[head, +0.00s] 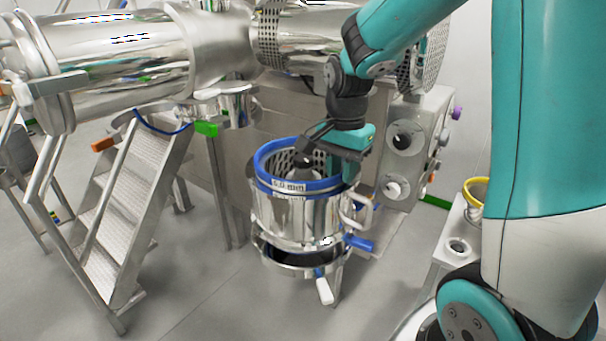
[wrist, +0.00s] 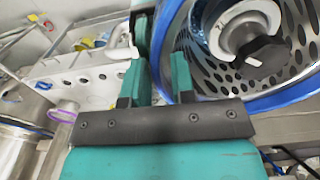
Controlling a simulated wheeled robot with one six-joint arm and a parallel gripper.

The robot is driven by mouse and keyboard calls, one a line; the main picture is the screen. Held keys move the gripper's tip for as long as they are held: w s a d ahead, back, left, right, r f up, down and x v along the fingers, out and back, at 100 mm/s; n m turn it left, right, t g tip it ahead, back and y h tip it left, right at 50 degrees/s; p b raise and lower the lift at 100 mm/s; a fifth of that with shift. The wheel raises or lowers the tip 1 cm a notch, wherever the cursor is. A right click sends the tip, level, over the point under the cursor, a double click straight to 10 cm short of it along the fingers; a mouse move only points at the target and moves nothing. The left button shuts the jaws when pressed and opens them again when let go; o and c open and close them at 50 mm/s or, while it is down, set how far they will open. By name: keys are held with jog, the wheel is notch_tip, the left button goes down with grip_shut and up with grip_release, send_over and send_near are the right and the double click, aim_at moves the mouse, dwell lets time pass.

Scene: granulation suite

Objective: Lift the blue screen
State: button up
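The blue screen (head: 268,150), a perforated basket with a blue rim and a size label on its front, sits upright in a round steel housing (head: 300,215). My gripper (head: 348,168) is at the right side of the rim, pointing down. In the wrist view the blue rim (wrist: 156,48) curves past the fingertips, and the perforated inside with a dark central knob (wrist: 262,55) lies to the right. My two teal fingers (wrist: 158,75) stand apart with a gap between them. The rim's edge lies in or just beyond that gap; contact is not clear.
A large steel drum (head: 110,60) and pipework hang behind and above the housing. Metal steps (head: 140,185) stand to the left. A control panel with knobs (head: 405,140) is close on the right, with a yellow-rimmed vessel (head: 477,190) further right. A blue handle (head: 358,243) sticks out from the housing.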

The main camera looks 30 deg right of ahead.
grip_shut()
dwell(1.2)
